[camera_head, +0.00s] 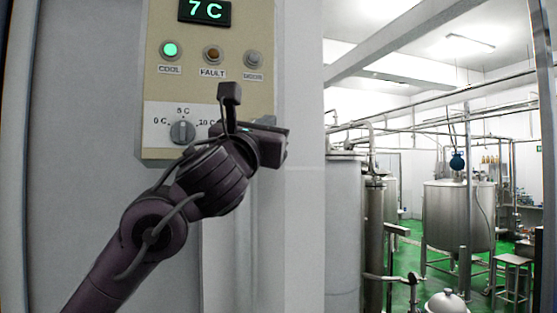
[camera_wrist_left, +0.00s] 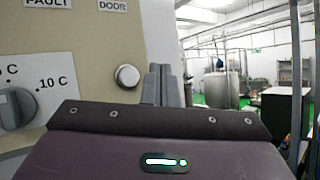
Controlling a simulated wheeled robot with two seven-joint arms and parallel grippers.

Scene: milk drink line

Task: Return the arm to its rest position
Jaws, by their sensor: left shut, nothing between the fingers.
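My left arm comes in from the lower left in the head view, with its hand (camera_head: 262,145) raised in front of the right edge of a beige control panel (camera_head: 222,105). In the left wrist view, my left gripper's grey fingers (camera_wrist_left: 159,84) are together with nothing between them. They point past the panel's right edge, apart from the temperature knob (camera_head: 182,132), which shows to the left of the hand. The knob also shows in the left wrist view (camera_wrist_left: 12,104). My right gripper is not in view.
Above the knob are a green-lit COOL lamp (camera_head: 169,49), a FAULT lamp (camera_head: 213,54), a DOOR lamp (camera_head: 253,59) and a display (camera_head: 205,11) reading 7 C. A pale wall (camera_head: 300,220) stands right of the panel. Steel tanks (camera_head: 458,215) stand farther right over green floor.

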